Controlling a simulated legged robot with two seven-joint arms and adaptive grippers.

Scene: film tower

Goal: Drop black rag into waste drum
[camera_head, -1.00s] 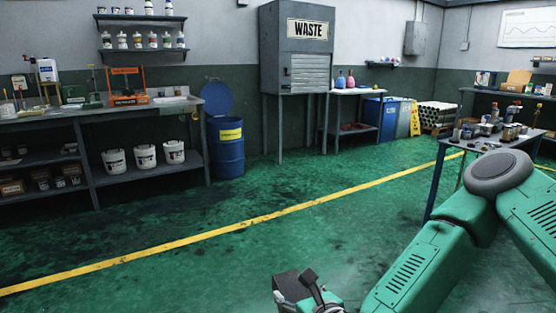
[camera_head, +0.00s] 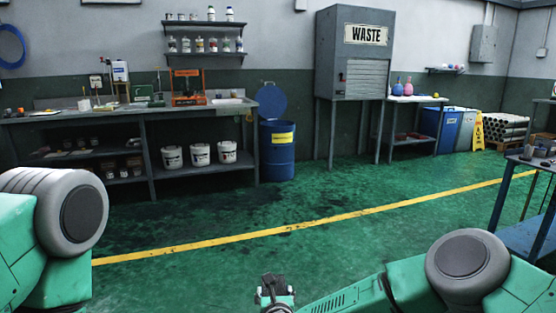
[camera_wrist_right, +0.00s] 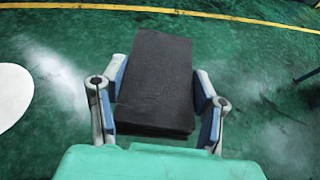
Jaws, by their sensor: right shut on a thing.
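My right gripper (camera_head: 275,290) is low in the middle of the head view. In the right wrist view its two fingers (camera_wrist_right: 160,105) are shut on a black rag (camera_wrist_right: 155,80), a dark folded block held above the green floor. In the head view the rag is small and hard to tell from the dark fingers. The waste drum (camera_head: 278,158) is a blue barrel with a yellow label, standing on the floor beyond the yellow line, well away from my gripper. Its round blue lid (camera_head: 271,101) stands raised behind it. My left gripper is out of view; only my left arm shows.
A workbench (camera_head: 150,172) with white buckets (camera_head: 200,154) on its shelf stands left of the drum. A grey WASTE cabinet (camera_head: 354,70) on legs stands right of it. A blue table (camera_head: 525,235) is at the right edge. The floor (camera_head: 200,275) between is clear.

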